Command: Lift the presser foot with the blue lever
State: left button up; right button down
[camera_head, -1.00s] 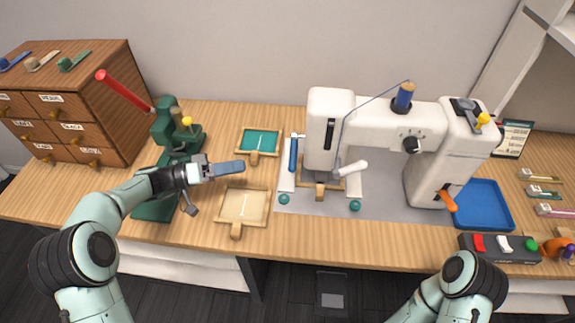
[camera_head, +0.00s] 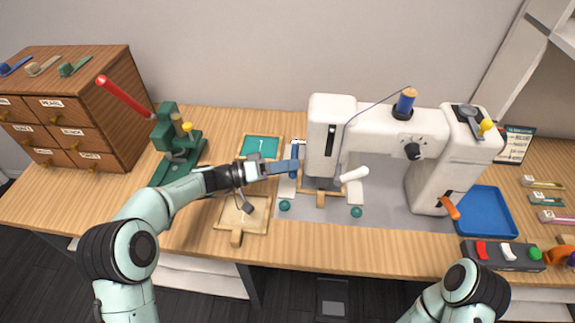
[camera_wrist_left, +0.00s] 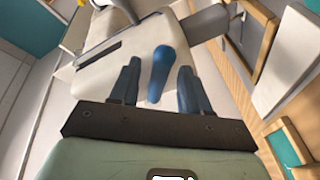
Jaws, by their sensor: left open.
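The white sewing machine (camera_head: 332,125) stands on a grey plate on the bench. The blue lever (camera_head: 295,151) is upright at the left side of its head, partly covered by my left gripper (camera_head: 287,168). In the left wrist view, the blue lever (camera_wrist_left: 161,75) lies between the two spread fingers of my left gripper (camera_wrist_left: 159,68), with a gap visible on each side. The presser foot is too small to make out under the machine head. My right arm shows at the bottom right, but its gripper is out of view.
A wooden frame with a handle (camera_head: 230,214) and a green-filled one (camera_head: 261,146) lie left of the machine. A green press with a red handle (camera_head: 124,96) stands further left. A blue tray (camera_head: 485,211) and a switch box (camera_head: 501,254) are at right.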

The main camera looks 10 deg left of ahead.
pick_arm(q)
jog(key=shift+d, duration=0.1)
grip_shut()
